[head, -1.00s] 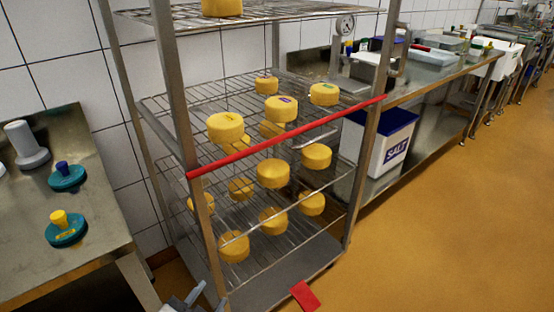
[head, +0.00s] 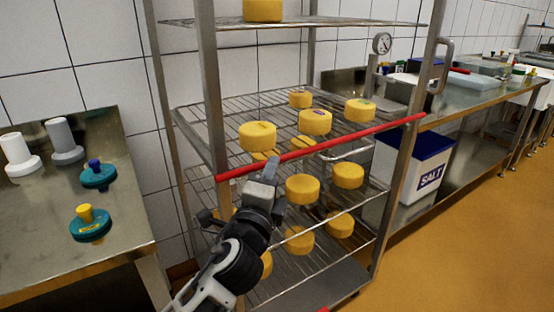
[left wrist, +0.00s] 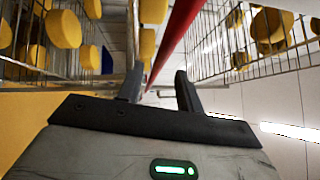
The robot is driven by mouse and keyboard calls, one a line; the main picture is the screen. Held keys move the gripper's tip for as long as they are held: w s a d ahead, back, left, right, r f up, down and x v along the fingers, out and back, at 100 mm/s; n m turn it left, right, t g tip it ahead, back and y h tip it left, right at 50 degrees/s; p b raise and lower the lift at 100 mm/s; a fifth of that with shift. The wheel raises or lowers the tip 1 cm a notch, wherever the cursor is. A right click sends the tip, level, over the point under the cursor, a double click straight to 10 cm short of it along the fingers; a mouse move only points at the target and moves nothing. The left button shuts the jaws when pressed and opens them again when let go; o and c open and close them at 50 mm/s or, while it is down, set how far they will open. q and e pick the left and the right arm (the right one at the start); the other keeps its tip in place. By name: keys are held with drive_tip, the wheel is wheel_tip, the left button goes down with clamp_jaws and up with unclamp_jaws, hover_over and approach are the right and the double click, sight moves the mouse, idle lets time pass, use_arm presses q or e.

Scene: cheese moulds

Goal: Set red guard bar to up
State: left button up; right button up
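The red guard bar (head: 320,148) runs across the front of the wire rack, at about the height of the middle shelf and rising toward the right in the picture. Its ends meet the two front posts. My left gripper (head: 262,188) is in front of the bar, just below its left half. In the left wrist view the bar (left wrist: 178,38) extends away above the gap between the gripper's fingers (left wrist: 158,85). The fingers are apart with nothing seen between them; contact with the bar cannot be told. My right gripper is not in view.
The rack holds yellow cheeses (head: 315,122) on several wire shelves, close behind the bar. A steel table (head: 120,225) with moulds stands at the left. A salt bin (head: 410,168) and a long counter (head: 470,95) are at the right. The right-hand floor is clear.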

use_arm(q)
drive_tip(key=x, duration=0.5)
drive_tip(key=shift+w, duration=0.2)
clamp_jaws()
